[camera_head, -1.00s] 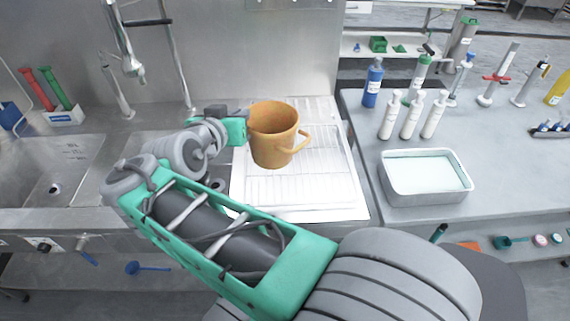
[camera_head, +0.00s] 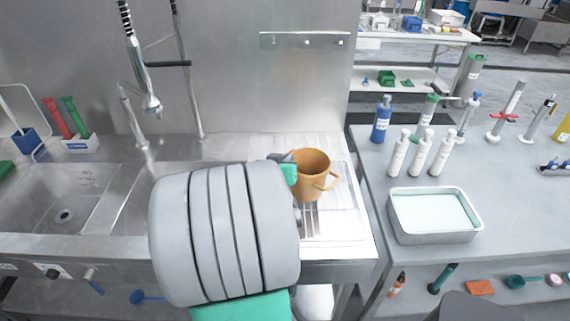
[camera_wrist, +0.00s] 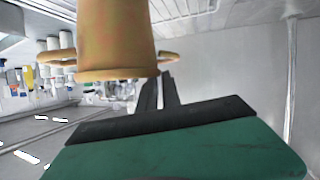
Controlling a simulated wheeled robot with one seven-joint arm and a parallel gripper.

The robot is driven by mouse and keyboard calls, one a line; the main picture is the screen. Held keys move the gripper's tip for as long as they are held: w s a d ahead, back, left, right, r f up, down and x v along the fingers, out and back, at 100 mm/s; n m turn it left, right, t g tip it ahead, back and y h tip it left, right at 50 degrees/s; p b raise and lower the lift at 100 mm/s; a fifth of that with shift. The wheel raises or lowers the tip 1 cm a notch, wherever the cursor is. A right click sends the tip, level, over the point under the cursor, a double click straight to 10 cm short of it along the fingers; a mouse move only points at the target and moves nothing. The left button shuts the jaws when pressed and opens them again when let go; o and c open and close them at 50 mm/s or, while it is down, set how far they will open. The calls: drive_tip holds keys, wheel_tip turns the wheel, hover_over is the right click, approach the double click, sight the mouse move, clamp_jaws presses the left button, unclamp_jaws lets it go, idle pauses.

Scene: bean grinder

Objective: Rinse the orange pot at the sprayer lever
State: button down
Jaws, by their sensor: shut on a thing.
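In the wrist view the pot (camera_wrist: 117,40) fills the upper middle, with a handle on each side. My gripper (camera_head: 285,163) is at the pot's left side, partly hidden behind my arm. In the wrist view my gripper's dark fingers (camera_wrist: 158,92) reach to the pot and are shut on it. The sprayer (camera_head: 149,100) hangs on a coiled hose over the sink, left of the pot.
The sink basin (camera_head: 40,205) lies at the left, with the drainboard (camera_head: 345,225) right of it. A white-lined metal tray (camera_head: 435,235) and several bottles (camera_head: 421,155) stand on the right bench. My arm hides much of the sink's middle.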

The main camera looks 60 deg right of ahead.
drive_tip(key=shift+f, duration=1.05)
drive_tip(key=c, duration=1.5)
unclamp_jaws()
drive_tip(key=shift+c, duration=0.2)
drive_tip(key=v, duration=1.2)
drive_tip(key=w+a+f+n+t+y, duration=0.35)
drive_tip(key=w+a+n+y, duration=0.3)
drive_tip(key=w+a, duration=0.75)
drive_tip(key=s+a+n+g+y, duration=0.1)
drive_tip(key=a+n+y, duration=0.6)
drive_tip(key=a, duration=1.4)
drive_tip(key=shift+s+a+r+n+g+b, duration=0.3)
drive_tip(key=shift+r+n+g+b, duration=0.15)
drive_tip(key=shift+n+g, duration=0.15)
